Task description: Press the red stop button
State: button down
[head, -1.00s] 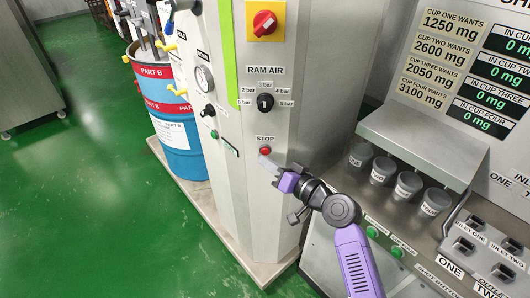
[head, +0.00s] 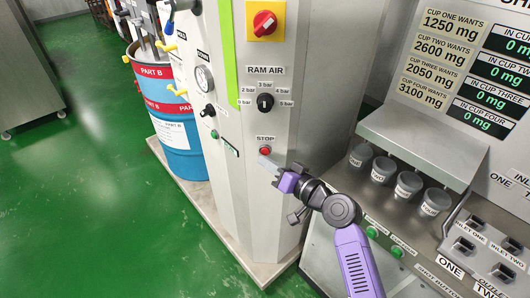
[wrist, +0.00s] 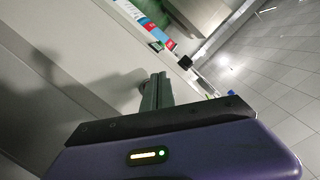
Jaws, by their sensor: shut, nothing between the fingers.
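The red stop button (head: 265,150) sits on the front of the grey cabinet, just under the STOP label (head: 265,138). My gripper (head: 266,162) is just below the button in the head view, its fingers pointing at the cabinet face. I cannot tell whether the fingertips touch the button or its surround. In the wrist view the two fingers (wrist: 157,90) are together with nothing between them, close to the pale panel. The button cannot be clearly made out there; the fingers cover part of that area.
Above are the RAM AIR knob (head: 265,102) and a red rotary switch (head: 264,23) on a yellow plate. A green button (head: 213,134) is to the left. At right, several cups (head: 383,169) stand under a metal hood (head: 424,135). A blue drum (head: 181,150) stands behind left.

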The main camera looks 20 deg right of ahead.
jog(key=shift+w, duration=0.1)
jog(key=shift+w+d+b, duration=0.2)
jog(key=shift+w+b, duration=0.1)
jog(key=shift+b, duration=0.05)
jog(key=shift+w+d+b, duration=0.2)
jog(key=shift+w+b, duration=0.1)
jog(key=shift+w, duration=0.05)
dwell(0.9)
jog(key=shift+s+a, duration=0.4)
jog(key=shift+s, duration=0.35)
jog(key=shift+s+a+p, duration=0.25)
jog(key=shift+s+a, duration=0.1)
jog(key=shift+s, duration=0.4)
jog(key=shift+s+a+p, duration=0.2)
jog(key=shift+s+a, duration=0.2)
jog(key=shift+s, duration=0.35)
jog(key=shift+s+a+p, duration=0.25)
jog(key=shift+s+a, duration=0.1)
jog(key=shift+s, duration=0.4)
